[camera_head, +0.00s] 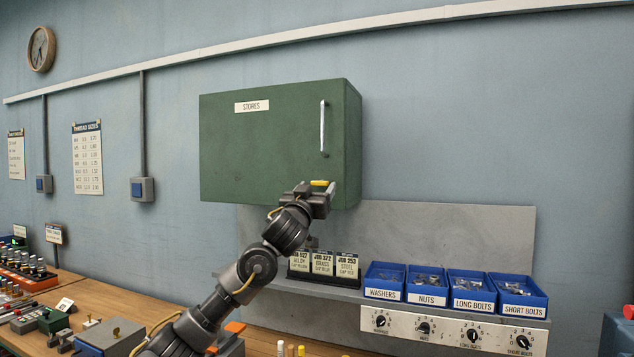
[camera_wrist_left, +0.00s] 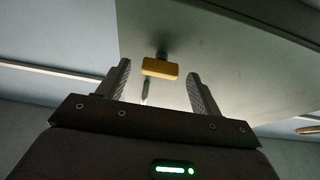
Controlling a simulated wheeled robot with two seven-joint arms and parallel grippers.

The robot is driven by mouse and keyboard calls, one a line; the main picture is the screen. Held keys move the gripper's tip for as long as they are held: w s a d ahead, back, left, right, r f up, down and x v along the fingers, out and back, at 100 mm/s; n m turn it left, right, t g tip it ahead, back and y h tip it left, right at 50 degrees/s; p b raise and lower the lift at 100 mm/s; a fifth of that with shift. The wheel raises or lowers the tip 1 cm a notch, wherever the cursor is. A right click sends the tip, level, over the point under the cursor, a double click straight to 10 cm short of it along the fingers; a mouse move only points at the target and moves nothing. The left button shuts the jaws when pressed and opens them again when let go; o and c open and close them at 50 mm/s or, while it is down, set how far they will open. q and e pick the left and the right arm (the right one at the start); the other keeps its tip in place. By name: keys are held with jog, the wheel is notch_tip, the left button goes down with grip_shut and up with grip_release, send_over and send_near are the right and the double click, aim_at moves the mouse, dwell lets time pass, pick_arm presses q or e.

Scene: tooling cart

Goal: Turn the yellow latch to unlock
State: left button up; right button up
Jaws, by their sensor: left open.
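The yellow latch (camera_head: 319,183) is a small bar low on the door of the green STORES cabinet (camera_head: 265,150), below the vertical handle (camera_head: 322,128). My left gripper (camera_head: 322,192) is at the latch, in front of the cabinet's lower edge. In the left wrist view the latch (camera_wrist_left: 160,68) lies crosswise between the two open fingers (camera_wrist_left: 162,85), near their tips, with gaps on both sides. A dark stem shows behind it. The cabinet door appears closed. My right gripper is not in view.
Below the cabinet, a shelf holds job cards (camera_head: 324,264) and several blue bins (camera_head: 450,290). A panel with dials (camera_head: 450,328) is under the bins. A workbench (camera_head: 110,305) with tools runs along the left. The wall right of the cabinet is clear.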

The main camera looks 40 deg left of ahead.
pick_arm(q)
jog(key=shift+w+a+r, duration=0.15)
jog(key=shift+w+r, duration=0.05)
jog(key=shift+w, duration=0.2)
jog(key=c, duration=1)
